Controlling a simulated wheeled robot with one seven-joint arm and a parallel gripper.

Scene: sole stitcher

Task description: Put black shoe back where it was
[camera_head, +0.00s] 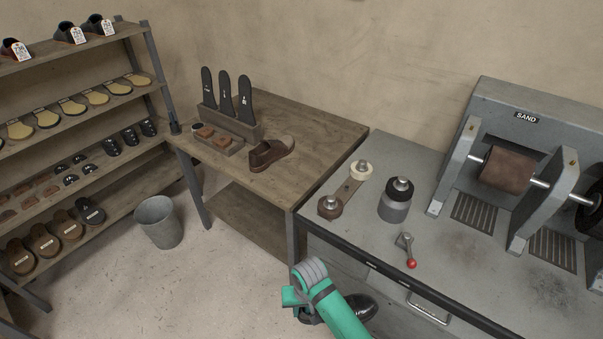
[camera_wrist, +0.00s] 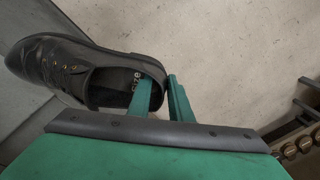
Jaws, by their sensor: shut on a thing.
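The black shoe (camera_wrist: 95,68) is a laced leather shoe. My gripper (camera_wrist: 160,85) is shut on its heel end, with one green finger inside the opening and the other outside the back. In the wrist view the toe points left and the opening faces the camera. In the head view the black shoe (camera_head: 358,307) hangs beyond my green arm, low in front of the grey bench; the arm hides its middle and the fingertips.
A wooden table (camera_head: 330,136) holds a brown shoe (camera_head: 268,154) and upright black soles (camera_head: 226,92). Shelves (camera_head: 120,92) with shoes and soles stand left. A bin (camera_head: 158,222) is on the floor. The grey bench (camera_head: 470,235) carries a sander and a red-knobbed lever (camera_head: 407,250).

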